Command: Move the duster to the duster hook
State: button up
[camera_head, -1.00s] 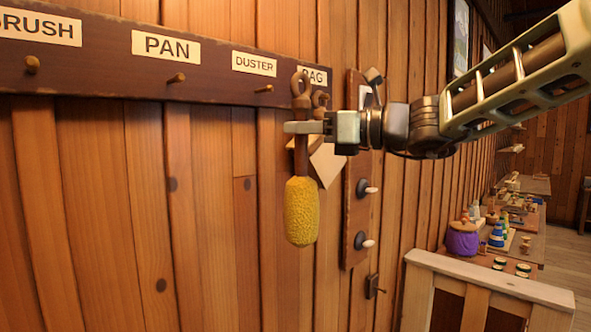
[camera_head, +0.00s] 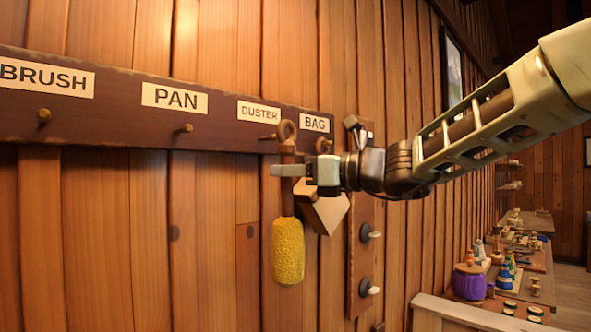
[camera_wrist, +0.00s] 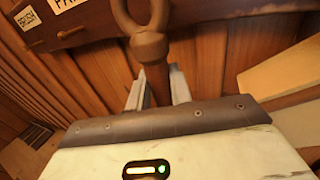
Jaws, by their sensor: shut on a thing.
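The duster (camera_head: 288,250) has a fluffy yellow head and a brown wooden handle with a ring at its top. It hangs upright in my gripper (camera_head: 290,171), which is shut on the handle just below the ring. The ring is in front of the rack, close to the peg under the DUSTER label (camera_head: 259,112). That duster hook (camera_head: 266,137) shows just left of the ring; I cannot tell whether they touch. In the wrist view the duster's handle and ring (camera_wrist: 150,48) stand between the fingers, and the duster hook cannot be made out.
The dark hook rack (camera_head: 110,120) carries a BRUSH peg (camera_head: 44,116) and a PAN peg (camera_head: 187,128), both empty. A pale bag-like thing (camera_head: 322,208) hangs under the BAG label, behind my gripper. A switch board (camera_head: 364,255) is on the wall to the right.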

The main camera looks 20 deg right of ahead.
jog(key=shift+w+a+f+b, duration=0.1)
jog(key=shift+w+a+f, duration=0.2)
jog(key=shift+w, duration=0.55)
jog(key=shift+w+a+f+b, duration=0.15)
jog(key=shift+w+a, duration=0.3)
jog(key=shift+w, duration=0.45)
jog(key=shift+w+a+f+b, duration=0.1)
jog(key=shift+w+a+f, duration=0.2)
jog(key=shift+w, duration=0.55)
jog(key=shift+a, duration=0.1)
jog(key=shift+r, duration=0.1)
jog(key=o, duration=0.9)
jog(key=b+v, duration=0.1)
jog(key=v, duration=1.6)
jog(key=shift+s+b, duration=0.1)
jog(key=shift+b, duration=0.3)
